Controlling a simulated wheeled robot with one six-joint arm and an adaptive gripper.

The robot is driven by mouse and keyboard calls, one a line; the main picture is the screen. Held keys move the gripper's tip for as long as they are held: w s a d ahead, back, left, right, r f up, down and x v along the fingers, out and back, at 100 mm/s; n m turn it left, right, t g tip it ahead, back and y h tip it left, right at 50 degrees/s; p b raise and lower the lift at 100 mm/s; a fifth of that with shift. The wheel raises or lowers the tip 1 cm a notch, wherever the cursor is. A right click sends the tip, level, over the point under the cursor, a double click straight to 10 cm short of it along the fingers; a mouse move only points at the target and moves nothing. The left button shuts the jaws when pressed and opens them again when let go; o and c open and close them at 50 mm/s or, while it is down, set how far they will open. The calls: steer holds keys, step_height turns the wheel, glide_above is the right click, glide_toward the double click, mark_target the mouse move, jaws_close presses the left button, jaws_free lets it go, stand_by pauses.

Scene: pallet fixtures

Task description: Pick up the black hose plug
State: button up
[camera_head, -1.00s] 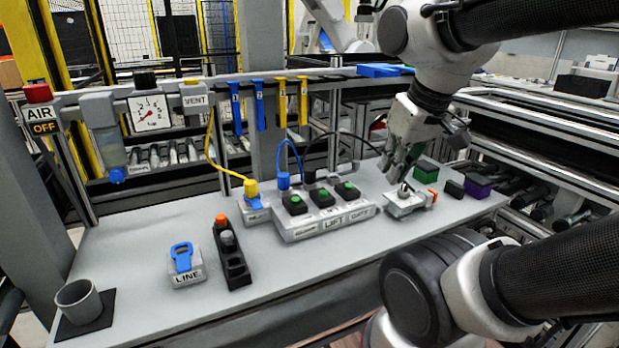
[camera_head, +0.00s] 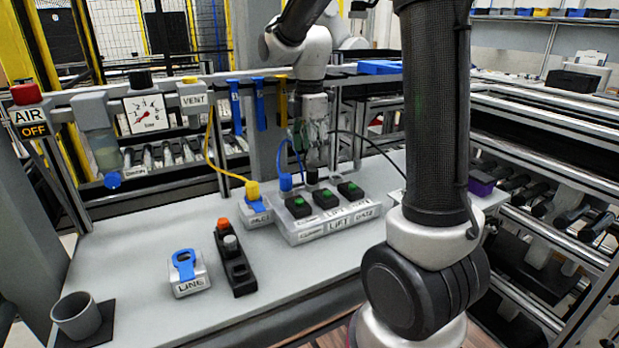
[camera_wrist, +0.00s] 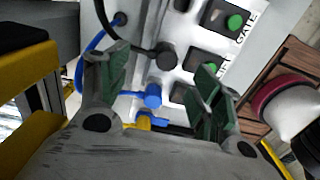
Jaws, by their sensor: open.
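The black hose plug (camera_wrist: 166,55) stands on the grey LIFT/GATE block (camera_head: 335,227), with a black hose running from it. In the head view the plug (camera_head: 312,177) shows small behind the row of green-topped buttons, just under my gripper (camera_head: 315,158). My gripper is open above the block. In the wrist view its two green fingers (camera_wrist: 163,66) are spread, with the black plug between and beyond their tips.
A blue hose plug (camera_wrist: 152,95) stands beside the black one, and a yellow plug (camera_head: 252,189) is farther left. The green-topped buttons (camera_head: 325,198) stand close in front. A LINE block (camera_head: 190,285), a dark holder (camera_head: 234,265) and a grey cup (camera_head: 77,315) occupy the left bench.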

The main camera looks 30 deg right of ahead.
mark_target(309, 169)
step_height(309, 169, down, 6)
steer(key=shift+s+a+f, duration=0.1)
steer(key=shift+f, duration=0.1)
steer(key=c, duration=1.1)
